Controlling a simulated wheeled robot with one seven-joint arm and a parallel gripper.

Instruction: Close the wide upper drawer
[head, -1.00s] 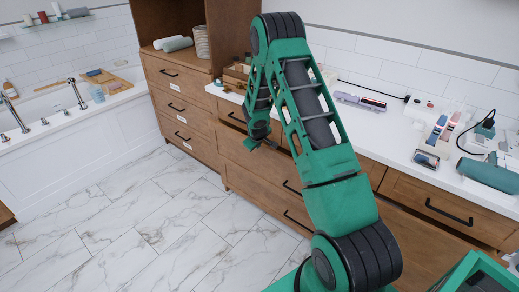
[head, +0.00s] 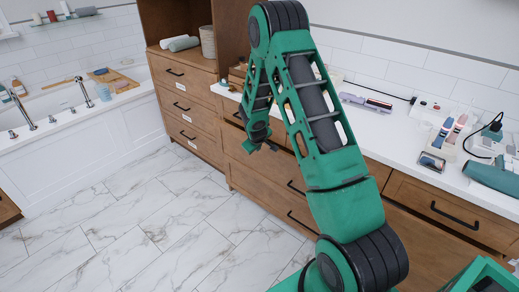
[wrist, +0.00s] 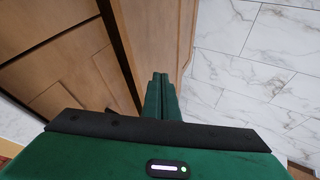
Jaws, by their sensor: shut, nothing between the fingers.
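The wooden vanity has a wide upper drawer (head: 231,112) below the white counter, with a dark bar handle. My arm hides much of its front, and I cannot tell how far it stands out. My gripper (head: 262,147) is low in front of this front, near its lower edge. In the wrist view my gripper's green fingers (wrist: 160,76) are together and empty, over a wood panel (wrist: 153,28). A dark strip runs along the panel's left side. Whether the fingers touch the wood is unclear.
A wide lower drawer (head: 252,180) lies beneath. A tall wooden cabinet (head: 187,105) stands at the left, beside the bathtub (head: 85,140). The counter (head: 400,125) carries toiletries and a hairdryer at the right. The marble floor (head: 140,225) is clear in front.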

